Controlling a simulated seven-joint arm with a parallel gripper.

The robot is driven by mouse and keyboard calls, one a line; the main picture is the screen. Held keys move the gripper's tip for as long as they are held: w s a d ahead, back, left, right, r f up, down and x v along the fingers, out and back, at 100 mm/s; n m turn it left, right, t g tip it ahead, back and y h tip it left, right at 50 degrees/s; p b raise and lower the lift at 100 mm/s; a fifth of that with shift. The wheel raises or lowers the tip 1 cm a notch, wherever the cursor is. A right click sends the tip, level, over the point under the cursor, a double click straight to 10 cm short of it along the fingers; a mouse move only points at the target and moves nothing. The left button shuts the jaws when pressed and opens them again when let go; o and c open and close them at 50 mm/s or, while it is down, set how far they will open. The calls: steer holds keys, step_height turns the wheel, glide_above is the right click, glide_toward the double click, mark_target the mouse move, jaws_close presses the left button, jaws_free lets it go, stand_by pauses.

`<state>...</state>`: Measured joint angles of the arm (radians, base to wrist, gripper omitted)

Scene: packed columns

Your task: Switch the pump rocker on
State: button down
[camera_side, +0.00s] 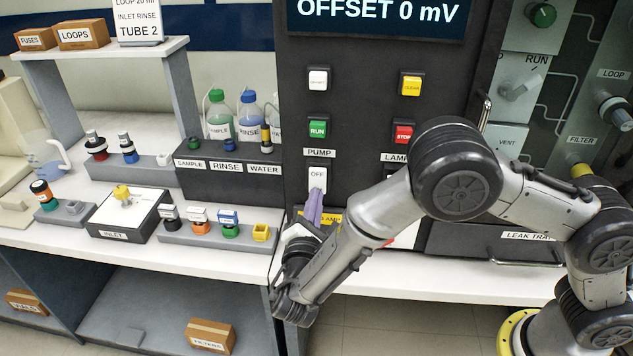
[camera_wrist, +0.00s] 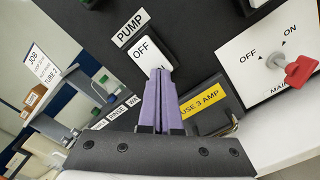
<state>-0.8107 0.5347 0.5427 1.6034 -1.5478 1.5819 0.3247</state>
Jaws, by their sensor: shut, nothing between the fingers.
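The pump rocker (camera_side: 317,177) is a white switch under the PUMP label (camera_side: 319,153) on the dark panel, with OFF showing on its upper part. It also shows in the wrist view (camera_wrist: 147,52), again with OFF readable. My gripper (camera_side: 316,197) has purple fingers, shut with nothing between them. The fingertips (camera_wrist: 158,73) are at the lower part of the rocker and hide its lower end. They look very close to it or touching; I cannot tell which.
A yellow fuse label (camera_wrist: 200,98) sits just beside my fingers. A red key switch (camera_wrist: 300,70) stands out from a white plate to the right in the wrist view. The RUN button (camera_side: 317,129) is above the rocker. A bottle rack (camera_side: 230,170) is on the left.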

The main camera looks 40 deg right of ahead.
steer(key=shift+w+d, duration=0.15)
steer(key=shift+w, duration=0.05)
steer(key=v, duration=0.7)
stand_by(0.7)
